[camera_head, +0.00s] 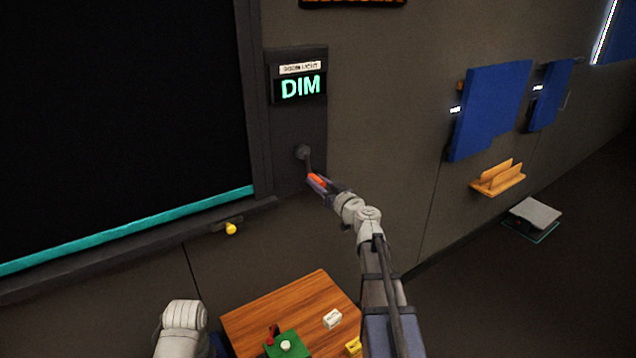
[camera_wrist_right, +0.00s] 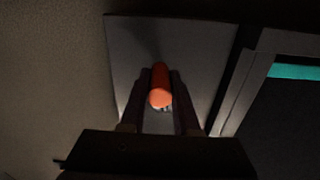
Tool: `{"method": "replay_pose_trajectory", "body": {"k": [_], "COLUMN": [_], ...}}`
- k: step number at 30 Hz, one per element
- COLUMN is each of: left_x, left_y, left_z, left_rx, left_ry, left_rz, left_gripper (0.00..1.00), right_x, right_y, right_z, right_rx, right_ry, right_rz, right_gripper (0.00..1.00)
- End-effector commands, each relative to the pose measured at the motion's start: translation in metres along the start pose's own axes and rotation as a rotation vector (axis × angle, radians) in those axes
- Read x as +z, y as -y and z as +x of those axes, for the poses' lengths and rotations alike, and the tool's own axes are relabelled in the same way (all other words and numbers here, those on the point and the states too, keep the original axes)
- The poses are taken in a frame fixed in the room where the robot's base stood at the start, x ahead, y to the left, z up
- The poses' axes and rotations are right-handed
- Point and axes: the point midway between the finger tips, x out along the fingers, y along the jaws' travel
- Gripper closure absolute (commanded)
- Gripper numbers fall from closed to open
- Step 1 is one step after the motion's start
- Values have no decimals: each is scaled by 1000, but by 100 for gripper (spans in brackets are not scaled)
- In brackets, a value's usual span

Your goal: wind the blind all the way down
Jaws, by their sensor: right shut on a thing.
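The blind (camera_head: 110,110) is a dark sheet in a frame at the left, with a teal bar (camera_head: 130,228) along its lower edge, close above the sill. A crank (camera_head: 303,152) sits on the wall panel right of the frame, its arm pointing down to an orange knob (camera_head: 317,181). My right gripper (camera_head: 320,183) is shut on this knob. In the right wrist view the orange knob (camera_wrist_right: 161,88) lies between the two fingers. A display (camera_head: 300,87) above the crank reads "DIM". My left gripper is not in view; part of my left arm shows at the bottom.
A sill (camera_head: 130,246) runs below the blind, with a yellow knob (camera_head: 231,228) under it. Blue panels (camera_head: 490,105) and a wooden holder (camera_head: 497,178) are on the right wall.

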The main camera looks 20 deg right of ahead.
Motion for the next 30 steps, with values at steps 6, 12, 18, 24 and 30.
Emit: {"method": "replay_pose_trajectory", "body": {"k": [6, 12, 18, 24, 30], "left_x": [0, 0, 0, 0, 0], "left_y": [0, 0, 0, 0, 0], "left_z": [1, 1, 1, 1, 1], "left_rx": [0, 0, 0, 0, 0], "left_ry": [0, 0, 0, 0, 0], "left_rz": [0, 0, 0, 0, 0], "left_gripper": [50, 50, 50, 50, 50], "right_x": [1, 2, 2, 2, 2], "right_y": [7, 13, 13, 13, 13], "right_z": [-1, 0, 0, 0, 0], "right_rx": [-1, -1, -1, -2, -1], "right_ry": [0, 0, 0, 0, 0], "right_rz": [72, 166, 171, 170, 170], "right_gripper": [100, 100, 100, 56, 41]}}
